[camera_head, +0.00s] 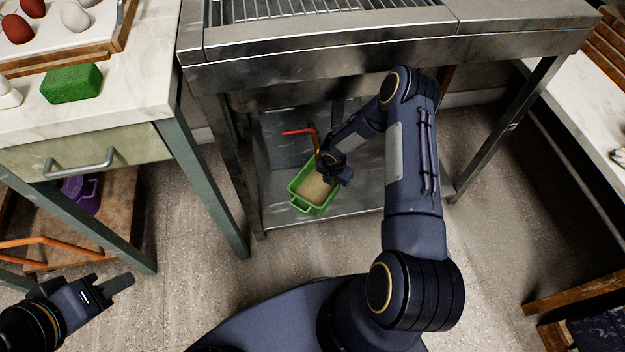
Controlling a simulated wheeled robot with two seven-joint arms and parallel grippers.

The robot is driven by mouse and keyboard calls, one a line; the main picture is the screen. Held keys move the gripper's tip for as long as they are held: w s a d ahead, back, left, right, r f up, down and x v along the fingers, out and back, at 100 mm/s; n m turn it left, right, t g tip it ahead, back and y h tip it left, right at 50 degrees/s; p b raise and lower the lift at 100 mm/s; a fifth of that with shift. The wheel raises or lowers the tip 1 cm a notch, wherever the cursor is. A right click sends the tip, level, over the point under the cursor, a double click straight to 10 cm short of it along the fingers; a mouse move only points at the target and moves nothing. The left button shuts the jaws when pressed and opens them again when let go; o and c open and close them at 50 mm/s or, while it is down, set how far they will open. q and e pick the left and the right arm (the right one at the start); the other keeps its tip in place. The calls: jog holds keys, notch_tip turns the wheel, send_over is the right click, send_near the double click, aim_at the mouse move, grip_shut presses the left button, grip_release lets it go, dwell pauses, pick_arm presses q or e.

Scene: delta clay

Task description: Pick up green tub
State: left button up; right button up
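The green tub (298,201) stands on the low metal shelf under the steel counter and has tan contents inside. My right gripper (325,176) is at the tub's upper right side, over or against its rim. The gripper's fingers are small and partly hidden by its own body, so whether they grip the rim cannot be told. My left gripper (122,284) is at the lower left, over the floor and away from the tub. Its finger area is seen from the side, and its opening is unclear.
The steel counter (330,45) overhangs the shelf (385,197), with metal legs on both sides. A red-handled item (299,132) is behind the tub. At left, a table with a drawer (85,155) holds a green block (72,83); a purple pot (84,193) sits below.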

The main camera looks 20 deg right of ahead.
aim_at(335, 189)
jog(key=f+b, duration=0.1)
jog(key=f, duration=0.1)
jog(key=f+b, duration=0.1)
jog(key=f, duration=0.2)
jog(key=w+d+f+b, duration=0.1)
jog(key=f, duration=0.1)
jog(key=shift+f, duration=0.35)
jog(key=shift+c, duration=0.2)
grip_shut()
jog(key=shift+r, duration=0.1)
dwell(0.8)
